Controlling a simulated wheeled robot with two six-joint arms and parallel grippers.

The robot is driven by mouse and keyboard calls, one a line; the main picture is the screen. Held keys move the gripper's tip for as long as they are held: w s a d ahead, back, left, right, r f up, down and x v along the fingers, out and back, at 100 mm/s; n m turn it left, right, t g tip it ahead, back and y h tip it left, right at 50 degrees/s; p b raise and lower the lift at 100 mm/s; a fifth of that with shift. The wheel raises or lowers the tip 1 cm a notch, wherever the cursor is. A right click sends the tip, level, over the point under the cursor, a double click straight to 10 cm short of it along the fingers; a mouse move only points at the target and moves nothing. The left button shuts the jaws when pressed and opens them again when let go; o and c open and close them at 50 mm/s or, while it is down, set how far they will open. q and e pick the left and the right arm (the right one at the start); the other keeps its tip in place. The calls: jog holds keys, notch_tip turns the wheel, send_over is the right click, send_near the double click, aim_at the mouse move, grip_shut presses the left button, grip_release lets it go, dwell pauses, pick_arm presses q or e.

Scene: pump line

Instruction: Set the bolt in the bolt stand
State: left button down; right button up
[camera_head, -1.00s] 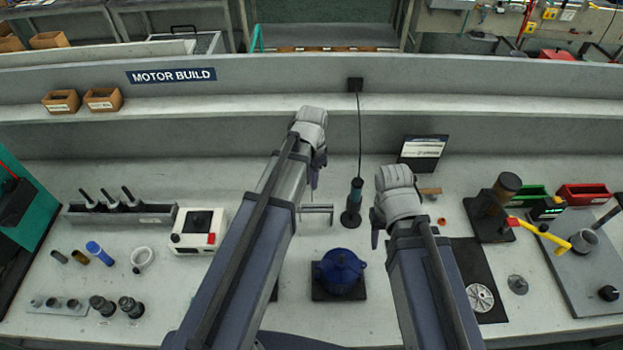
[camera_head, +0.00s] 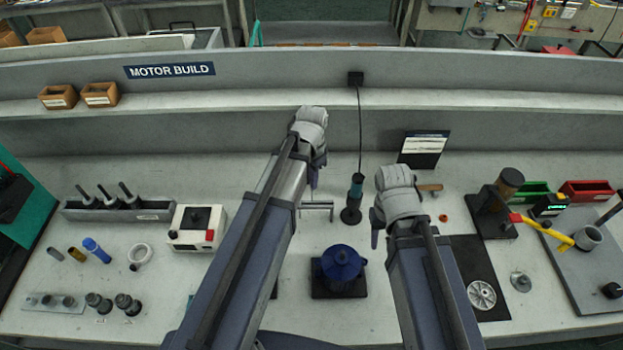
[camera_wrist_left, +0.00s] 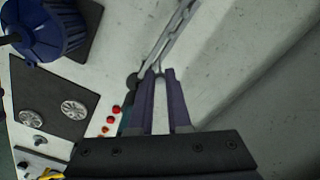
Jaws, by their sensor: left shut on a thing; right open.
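My left gripper (camera_head: 315,180) points down over the middle of the table, left of the black and teal tool. In the left wrist view its two fingers (camera_wrist_left: 160,74) are close together around a small grey piece, apparently the bolt, mostly hidden. A grey metal bar frame (camera_head: 318,207), perhaps the bolt stand, is just below and right of this gripper. It also shows in the left wrist view (camera_wrist_left: 178,30), running up from the fingertips; I cannot tell whether they touch. My right gripper (camera_head: 376,238) is open, right of the tool, its fingers partly hidden by its wrist.
The black and teal tool (camera_head: 354,195) stands upright on a cord between my grippers. A blue pump housing (camera_head: 341,264) sits on a black pad in front. A white box with a red button (camera_head: 196,229) is at left. A black mat (camera_head: 473,262) lies right of my right arm.

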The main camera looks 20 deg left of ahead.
pick_arm(q)
jog(key=shift+f+b, duration=0.75)
dwell(0.9)
jog(key=shift+f+b, duration=3.95)
jog(key=c, duration=0.8)
grip_release()
jog(key=shift+o, duration=0.2)
jog(key=shift+o, duration=0.6)
